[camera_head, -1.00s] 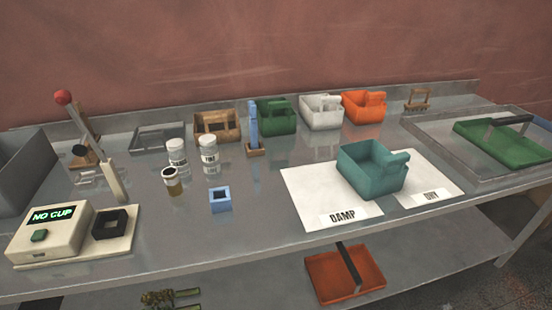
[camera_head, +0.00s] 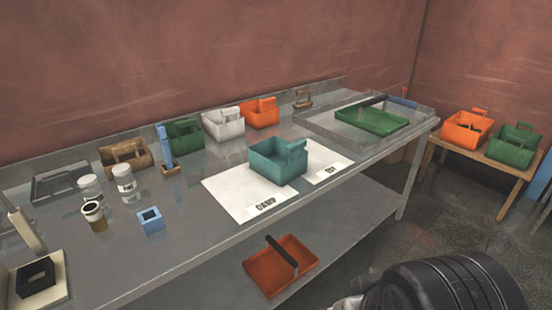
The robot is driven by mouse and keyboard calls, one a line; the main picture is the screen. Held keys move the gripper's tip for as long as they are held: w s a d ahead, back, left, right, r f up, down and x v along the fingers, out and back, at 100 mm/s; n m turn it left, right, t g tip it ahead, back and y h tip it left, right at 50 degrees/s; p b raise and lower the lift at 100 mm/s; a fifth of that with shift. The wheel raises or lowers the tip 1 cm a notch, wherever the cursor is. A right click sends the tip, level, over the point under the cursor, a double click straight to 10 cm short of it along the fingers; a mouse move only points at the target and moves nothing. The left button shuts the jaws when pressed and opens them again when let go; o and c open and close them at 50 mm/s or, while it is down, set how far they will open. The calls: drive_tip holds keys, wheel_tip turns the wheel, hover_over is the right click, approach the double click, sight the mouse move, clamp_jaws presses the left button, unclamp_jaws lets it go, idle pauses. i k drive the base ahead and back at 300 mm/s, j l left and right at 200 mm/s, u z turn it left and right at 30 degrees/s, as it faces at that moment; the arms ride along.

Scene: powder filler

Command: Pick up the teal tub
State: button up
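The teal tub (camera_head: 277,163) stands upright on the metal bench, across the white sheets marked DAMP (camera_head: 232,203) and DRY (camera_head: 325,172). Its raised handle is at its right side. A black rounded part of my arm shows at the bottom right, in front of the floor and well apart from the tub. My gripper's fingers are not in view.
Green (camera_head: 184,134), white (camera_head: 222,124) and orange (camera_head: 261,113) tubs stand along the bench's back. A grey tray (camera_head: 413,134) holds a green tray at the right end. An orange tray (camera_head: 266,272) lies on the lower shelf. A wooden table (camera_head: 508,181) stands at right.

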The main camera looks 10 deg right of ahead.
sight(279, 161)
drive_tip(key=i+j+z, duration=0.15)
drive_tip(key=i, duration=1.55)
